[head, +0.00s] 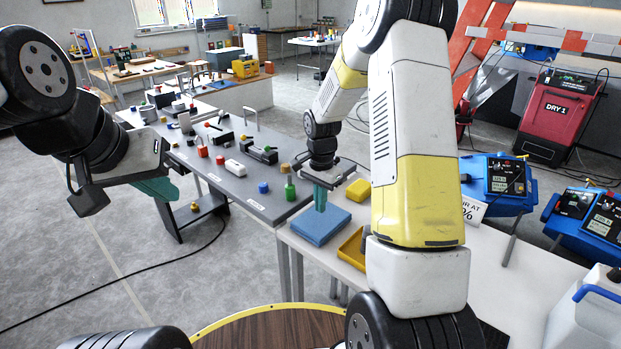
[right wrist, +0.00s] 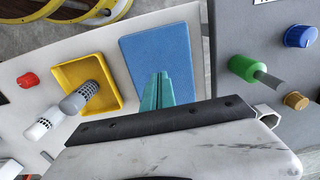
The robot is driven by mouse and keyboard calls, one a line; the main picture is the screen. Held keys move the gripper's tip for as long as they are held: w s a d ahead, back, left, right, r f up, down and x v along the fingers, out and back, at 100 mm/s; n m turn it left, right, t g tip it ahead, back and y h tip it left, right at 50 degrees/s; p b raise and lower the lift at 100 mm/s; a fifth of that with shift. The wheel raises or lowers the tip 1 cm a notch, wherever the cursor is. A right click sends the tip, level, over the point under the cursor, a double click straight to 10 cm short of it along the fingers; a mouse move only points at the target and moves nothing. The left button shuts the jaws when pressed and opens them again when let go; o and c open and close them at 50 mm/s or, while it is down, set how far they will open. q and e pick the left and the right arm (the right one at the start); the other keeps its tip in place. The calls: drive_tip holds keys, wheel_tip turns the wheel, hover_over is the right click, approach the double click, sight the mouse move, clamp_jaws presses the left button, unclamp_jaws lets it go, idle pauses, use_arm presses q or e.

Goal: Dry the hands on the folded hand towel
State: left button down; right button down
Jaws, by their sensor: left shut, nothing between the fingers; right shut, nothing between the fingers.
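The folded hand towel (head: 312,231) is a flat blue rectangle lying on the white table. It also shows in the right wrist view (right wrist: 150,50). My right gripper (head: 320,208) points down over the towel with its teal fingers together and nothing between them. In the right wrist view its fingertips (right wrist: 159,76) overlap the towel; I cannot tell whether they touch it. My left gripper (head: 172,194) is at the left, over the floor beside the grey table, away from the towel. Its teal fingers are shut and empty.
A yellow tray (right wrist: 116,98) lies beside the towel, with grey knurled cylinders at it. A yellow block (head: 358,190) sits behind the towel. The grey table (head: 262,205) to the left holds several small parts, including a green bottle-like piece (head: 290,189). Blue instrument cases (head: 495,185) stand right.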

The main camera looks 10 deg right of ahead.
sight(320, 220)
drive_tip(key=shift+f, duration=1.6)
